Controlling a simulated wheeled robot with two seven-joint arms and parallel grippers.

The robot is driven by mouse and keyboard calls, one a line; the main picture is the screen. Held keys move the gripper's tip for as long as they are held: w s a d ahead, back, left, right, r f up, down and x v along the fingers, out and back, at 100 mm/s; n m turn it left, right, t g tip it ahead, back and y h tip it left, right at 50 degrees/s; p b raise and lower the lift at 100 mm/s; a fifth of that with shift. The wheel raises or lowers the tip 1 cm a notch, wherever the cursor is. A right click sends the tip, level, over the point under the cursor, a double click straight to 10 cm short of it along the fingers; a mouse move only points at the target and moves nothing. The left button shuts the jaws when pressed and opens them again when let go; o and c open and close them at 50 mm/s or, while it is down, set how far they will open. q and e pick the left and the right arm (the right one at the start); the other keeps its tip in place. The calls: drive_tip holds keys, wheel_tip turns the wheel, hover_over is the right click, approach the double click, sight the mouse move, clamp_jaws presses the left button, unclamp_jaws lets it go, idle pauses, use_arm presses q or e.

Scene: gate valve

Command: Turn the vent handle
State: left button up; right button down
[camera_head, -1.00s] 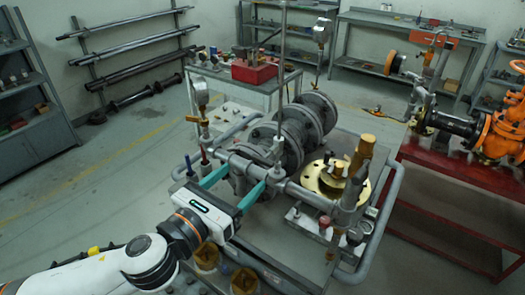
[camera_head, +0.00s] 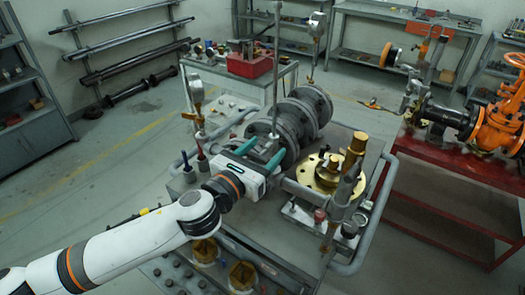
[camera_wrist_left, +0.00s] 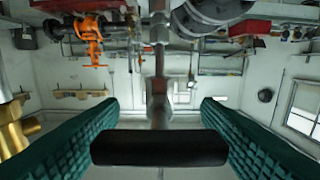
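My left gripper (camera_head: 258,140) is at the grey pipework on the cart, its teal fingers spread apart. In the left wrist view the fingers (camera_wrist_left: 160,112) stand on either side of a black horizontal bar (camera_wrist_left: 160,148), which looks like the vent handle. A grey stem (camera_wrist_left: 159,100) shows just beyond the bar. The bar spans most of the gap between the fingers; I cannot tell whether they touch it. In the head view the handle is not clear, as my gripper covers that spot. My right gripper is not in view.
A brass flange (camera_head: 322,172) and gauges stand just right of the gripper. A gauge on a post (camera_head: 197,95) rises to its left. Large grey pipe flanges (camera_head: 305,115) lie behind. An orange valve (camera_head: 500,125) is on a red table.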

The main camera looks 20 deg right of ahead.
use_arm(q)
drive_tip(key=c, duration=0.7)
drive_tip(key=shift+o, duration=0.2)
